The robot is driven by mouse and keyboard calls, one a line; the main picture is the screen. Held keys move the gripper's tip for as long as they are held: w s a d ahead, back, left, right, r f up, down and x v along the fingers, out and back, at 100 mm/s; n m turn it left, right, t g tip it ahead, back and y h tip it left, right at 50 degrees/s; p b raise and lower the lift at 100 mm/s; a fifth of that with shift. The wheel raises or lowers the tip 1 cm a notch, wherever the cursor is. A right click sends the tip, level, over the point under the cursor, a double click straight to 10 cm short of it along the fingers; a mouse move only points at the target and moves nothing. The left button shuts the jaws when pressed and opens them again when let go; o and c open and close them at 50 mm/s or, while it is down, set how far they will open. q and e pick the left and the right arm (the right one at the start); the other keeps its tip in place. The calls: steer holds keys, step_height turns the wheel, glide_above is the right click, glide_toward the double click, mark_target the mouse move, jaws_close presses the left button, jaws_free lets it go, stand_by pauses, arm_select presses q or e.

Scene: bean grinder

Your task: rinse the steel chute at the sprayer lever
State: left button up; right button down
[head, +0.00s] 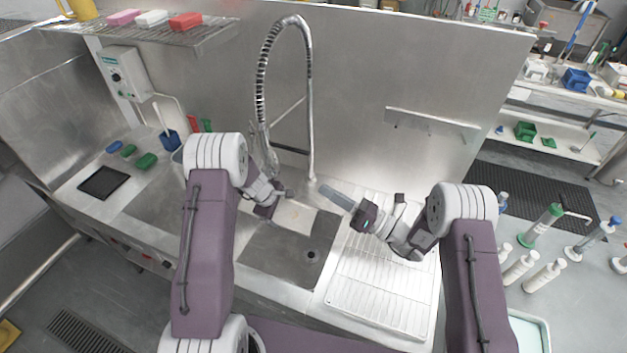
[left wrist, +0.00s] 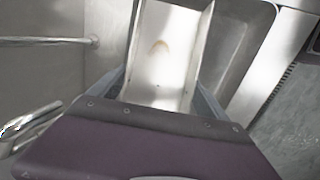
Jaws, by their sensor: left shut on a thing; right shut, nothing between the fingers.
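The steel chute (head: 297,215) is an open channel over the sink, with a brownish stain on its inner face. In the left wrist view the chute (left wrist: 172,75) runs away from my gripper, stain facing up. My left gripper (head: 277,208) is shut on the chute's near end; its fingers flank the chute in the left wrist view (left wrist: 160,98). The sprayer (head: 262,138) hangs from the coiled hose, left of the upright pipe. Its lever is not clear in the head view, partly behind my left arm. My right gripper (head: 338,197) is shut and empty, right of the chute.
The sink basin (head: 270,262) lies under the chute, with a drain (head: 311,255). A curved chrome piece (left wrist: 30,128) is close on the left in the wrist view. A blue cup (head: 169,140) stands at left.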

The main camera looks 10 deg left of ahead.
arm_select(q)
steer(key=shift+a, duration=0.1)
arm_select(e)
steer(key=shift+s+d+f, duration=0.1)
steer(key=shift+d, duration=0.15)
